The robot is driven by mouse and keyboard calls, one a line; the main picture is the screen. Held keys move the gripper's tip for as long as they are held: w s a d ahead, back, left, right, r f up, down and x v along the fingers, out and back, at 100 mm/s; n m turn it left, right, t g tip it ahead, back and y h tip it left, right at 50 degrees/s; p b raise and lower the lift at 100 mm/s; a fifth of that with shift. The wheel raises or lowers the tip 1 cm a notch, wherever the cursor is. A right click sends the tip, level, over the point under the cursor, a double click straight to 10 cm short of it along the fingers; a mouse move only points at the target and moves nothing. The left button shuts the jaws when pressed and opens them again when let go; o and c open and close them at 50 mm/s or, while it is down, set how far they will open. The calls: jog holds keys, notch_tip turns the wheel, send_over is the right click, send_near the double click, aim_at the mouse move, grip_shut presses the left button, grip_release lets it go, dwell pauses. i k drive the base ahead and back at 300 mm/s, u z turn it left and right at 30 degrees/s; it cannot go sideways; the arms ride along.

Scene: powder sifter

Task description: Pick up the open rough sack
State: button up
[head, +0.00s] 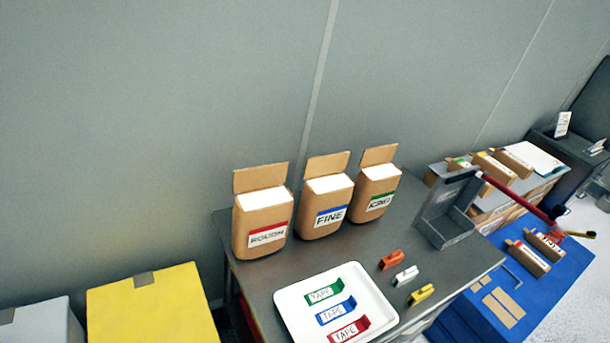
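The open rough sack (262,222) is a brown paper sack with its back flap raised and white powder showing at the top. Its label has a red band and reads ROUGH. It stands upright at the left end of the grey table (260,290). The fine sack (328,205), with a blue-banded label, stands just right of it. A third open sack (376,193) with a green-banded label stands to the right of that. My gripper does not show in the head view.
A white tray (286,306) with green, blue and red tape pieces lies in front of the sacks. Orange, white and yellow clips (405,276) lie right of it. A grey stand (447,212) rises at the right. A yellow box (150,308) stands lower left; the wall is close behind.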

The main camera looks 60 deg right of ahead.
aim_at(261, 217)
jog(key=z, duration=0.55)
jog(key=i, duration=0.85)
jog(key=z, duration=0.55)
jog(key=k, duration=0.7)
jog(key=z, duration=0.2)
jog(key=i, duration=0.75)
jog(key=u, duration=0.1)
